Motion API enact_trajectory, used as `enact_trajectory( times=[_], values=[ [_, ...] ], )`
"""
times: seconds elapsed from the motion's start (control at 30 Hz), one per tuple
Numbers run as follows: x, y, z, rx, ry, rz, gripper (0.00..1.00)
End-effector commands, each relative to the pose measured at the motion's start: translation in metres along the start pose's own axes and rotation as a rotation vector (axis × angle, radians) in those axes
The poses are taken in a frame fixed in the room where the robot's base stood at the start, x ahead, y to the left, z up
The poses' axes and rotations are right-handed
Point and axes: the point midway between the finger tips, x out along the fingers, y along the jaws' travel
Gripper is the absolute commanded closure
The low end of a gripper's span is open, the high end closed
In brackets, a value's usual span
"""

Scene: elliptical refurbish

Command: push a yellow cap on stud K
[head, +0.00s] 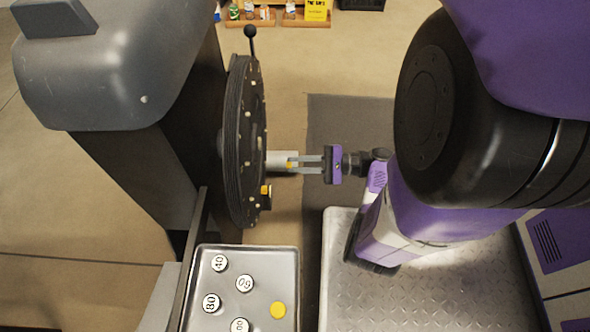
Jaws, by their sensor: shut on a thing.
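My gripper (293,164) reaches left toward the dark round wheel (244,120). Its two fingers are shut on a small yellow cap (291,163), mostly hidden between them. The fingertips are close to the end of a pale grey cylinder (278,160) at the wheel's face; whether they touch it cannot be told. Small pale studs dot the wheel's face and rim. No letters are readable, so I cannot tell which is stud K. Another yellow piece (265,190) shows low on the wheel's face. A loose yellow cap (278,310) lies in the metal tray (288,262).
The tray also holds several white numbered discs (219,263). The grey machine housing (120,70) stands behind the wheel at left. A black-knobbed lever (251,33) rises above the wheel. Wooden trays with small containers (250,15) stand at the top. The floor between is clear.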

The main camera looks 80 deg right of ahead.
Motion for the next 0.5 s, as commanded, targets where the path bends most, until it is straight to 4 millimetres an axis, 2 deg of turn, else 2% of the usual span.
enact_trajectory(
  times=[0.23,0.5],
  values=[
    [0.001,0.002,-0.004,0.001,0.0,-0.023,1.0],
    [0.018,0.001,-0.004,0.001,-0.001,-0.021,1.0]
  ],
)
